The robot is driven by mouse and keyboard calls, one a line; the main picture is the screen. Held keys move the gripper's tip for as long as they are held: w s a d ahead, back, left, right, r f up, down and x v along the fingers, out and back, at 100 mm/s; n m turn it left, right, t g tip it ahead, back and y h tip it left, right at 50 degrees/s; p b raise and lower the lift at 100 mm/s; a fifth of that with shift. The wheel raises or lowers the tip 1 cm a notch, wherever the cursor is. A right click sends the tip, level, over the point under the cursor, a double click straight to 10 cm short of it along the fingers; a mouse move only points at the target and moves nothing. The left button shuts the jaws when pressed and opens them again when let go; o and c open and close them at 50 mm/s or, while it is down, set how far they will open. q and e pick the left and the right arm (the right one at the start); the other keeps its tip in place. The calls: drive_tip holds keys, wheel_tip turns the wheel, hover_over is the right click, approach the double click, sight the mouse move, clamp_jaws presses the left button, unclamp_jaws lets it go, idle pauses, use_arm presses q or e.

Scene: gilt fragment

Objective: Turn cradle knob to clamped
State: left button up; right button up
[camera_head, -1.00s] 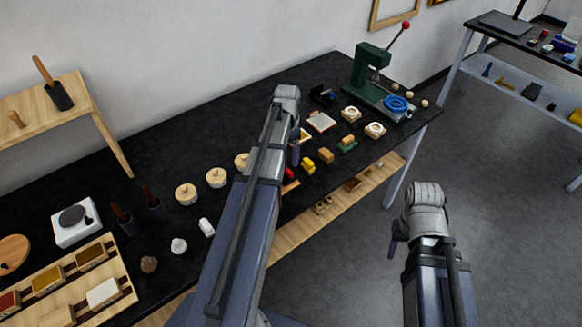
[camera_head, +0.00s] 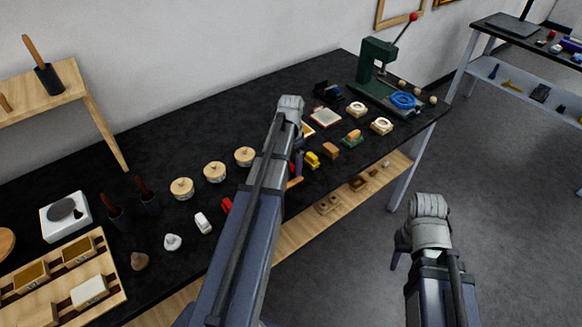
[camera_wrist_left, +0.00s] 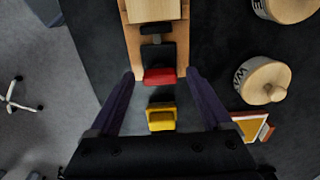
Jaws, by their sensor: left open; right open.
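My left gripper (camera_head: 298,165) is open over the black bench, and its arm hides part of the bench in the head view. In the left wrist view its two dark fingers (camera_wrist_left: 159,85) straddle a red block (camera_wrist_left: 159,76), with no contact visible. The red block sits at the near end of a wooden cradle-like base (camera_wrist_left: 132,48) with black parts (camera_wrist_left: 157,53). A yellow block (camera_wrist_left: 161,117) lies nearer the palm. I cannot tell which part is the cradle knob or how it is turned. My right gripper (camera_head: 399,252) is open and empty, off the bench's front edge.
Round wooden-lidded pots (camera_head: 215,172) stand left of my left arm; one with a knobbed lid (camera_wrist_left: 263,80) is right of the fingers in the wrist view. A green lever press (camera_head: 375,70) stands at the far end. Floor (camera_head: 490,200) is clear at right.

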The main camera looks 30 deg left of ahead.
use_arm(q)
clamp_jaws()
idle(0.7)
